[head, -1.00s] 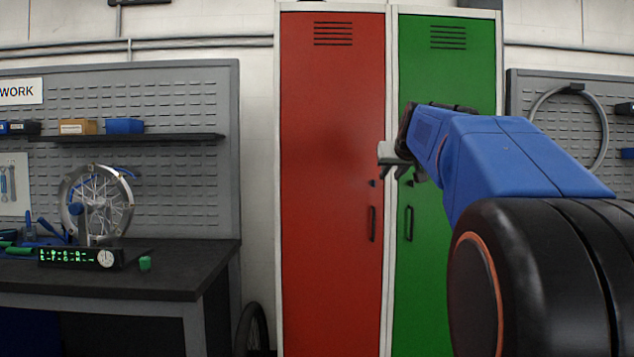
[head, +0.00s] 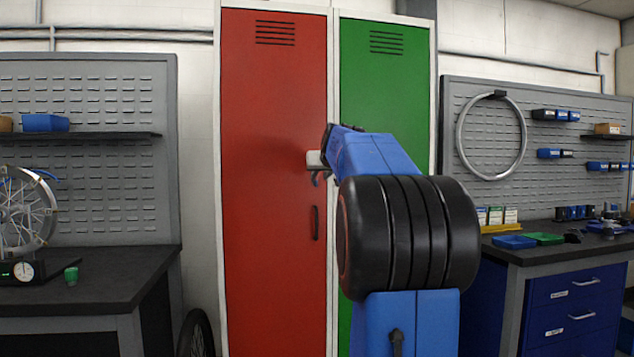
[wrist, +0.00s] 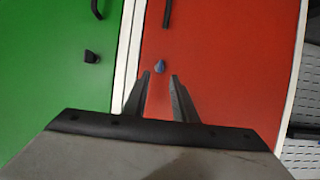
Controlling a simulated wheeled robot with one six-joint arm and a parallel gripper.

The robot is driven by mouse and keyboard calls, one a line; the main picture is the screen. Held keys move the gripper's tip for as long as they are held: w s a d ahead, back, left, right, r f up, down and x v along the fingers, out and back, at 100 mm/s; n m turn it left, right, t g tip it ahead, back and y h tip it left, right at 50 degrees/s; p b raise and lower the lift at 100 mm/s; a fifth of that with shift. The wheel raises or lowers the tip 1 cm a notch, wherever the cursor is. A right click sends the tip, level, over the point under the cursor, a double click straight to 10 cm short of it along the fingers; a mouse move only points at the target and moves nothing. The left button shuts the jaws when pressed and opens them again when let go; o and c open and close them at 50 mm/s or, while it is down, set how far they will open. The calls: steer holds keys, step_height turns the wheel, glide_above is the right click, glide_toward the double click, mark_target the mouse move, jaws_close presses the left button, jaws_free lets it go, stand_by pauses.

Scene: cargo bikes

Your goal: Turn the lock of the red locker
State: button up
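The red locker (head: 270,150) has a tall closed door with vents at the top and a dark handle (head: 315,223) near its right edge. Its small blue-grey lock (wrist: 159,66) shows in the wrist view, just beyond and between the fingertips. In the head view my gripper largely covers the lock's place. My gripper (head: 315,165) is in front of the red door's right edge, above the handle. In the wrist view my gripper (wrist: 160,76) has its two fingers apart with nothing between them. I cannot tell whether the fingers touch the lock.
The green locker (head: 385,90) stands directly right, with its own lock (wrist: 91,56). A dark workbench (head: 110,270) is on the left with a wheel (head: 22,212) on it. A blue drawer bench (head: 575,300) is on the right. A tire (head: 196,335) leans beside the red locker.

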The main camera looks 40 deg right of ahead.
mark_target(316, 183)
steer(key=shift+x, duration=2.95)
jaws_close()
